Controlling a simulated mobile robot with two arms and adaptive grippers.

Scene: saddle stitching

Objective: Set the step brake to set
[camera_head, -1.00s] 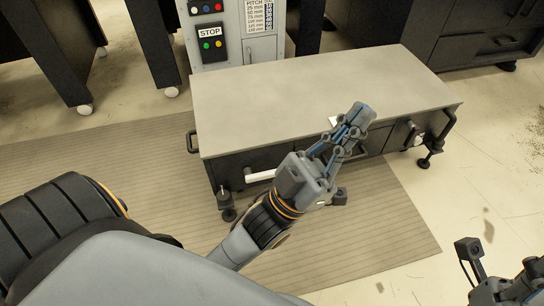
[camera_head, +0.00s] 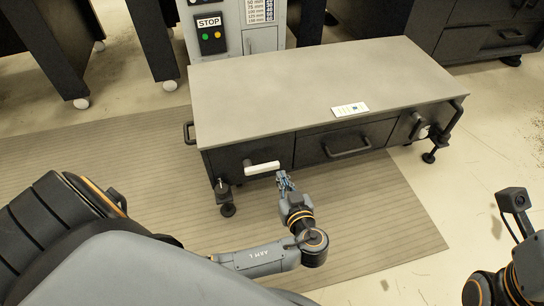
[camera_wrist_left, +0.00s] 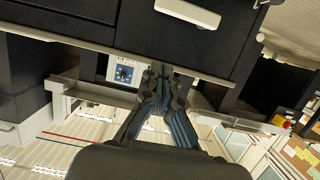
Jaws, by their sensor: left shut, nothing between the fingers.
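A white lever (camera_head: 262,168) sticks out from the front left panel of the low bench (camera_head: 330,88). It lies nearly level and could be the step brake; no label on it is readable. It also shows at the top of the left wrist view (camera_wrist_left: 188,12). My left gripper (camera_head: 284,180) is just below and right of the lever's free end, apparently apart from it. In the left wrist view its fingers (camera_wrist_left: 160,75) are together and empty, below the lever. Part of my right arm shows at the lower right, without its fingers.
The bench front has a drawer with a black handle (camera_head: 348,149) and a round white knob (camera_head: 422,132) at right. A small card (camera_head: 350,109) lies on its top. A control box with a STOP label (camera_head: 209,22) stands behind.

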